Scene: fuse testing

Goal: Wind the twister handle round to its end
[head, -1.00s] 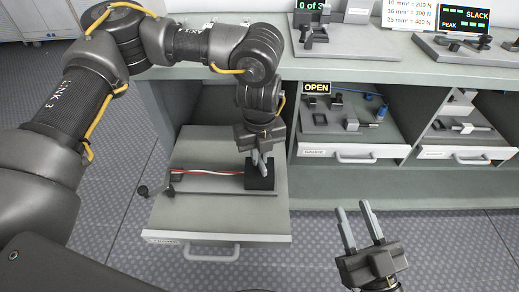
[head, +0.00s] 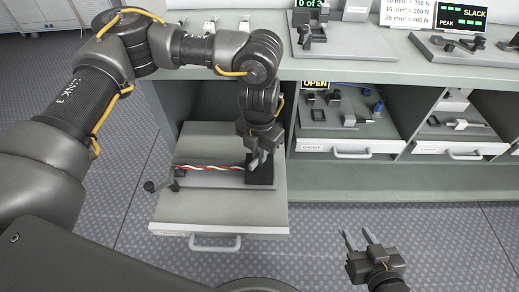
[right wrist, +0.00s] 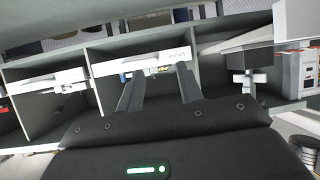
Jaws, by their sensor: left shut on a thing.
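The twister (head: 220,184) sits in the pulled-out lower drawer, with a red and white wire pair (head: 210,168) stretched along it, visibly twisted. My right gripper (head: 360,238) is open and empty, over the floor in front of the cabinet. Its two spread fingers show in the right wrist view (right wrist: 158,85).
The drawer front with its handle (head: 214,243) juts out over the floor. To the right, two open compartments hold drawers with small parts, under an OPEN sign (head: 315,84). The bench top (head: 370,68) carries fixtures and displays. The floor at right is clear.

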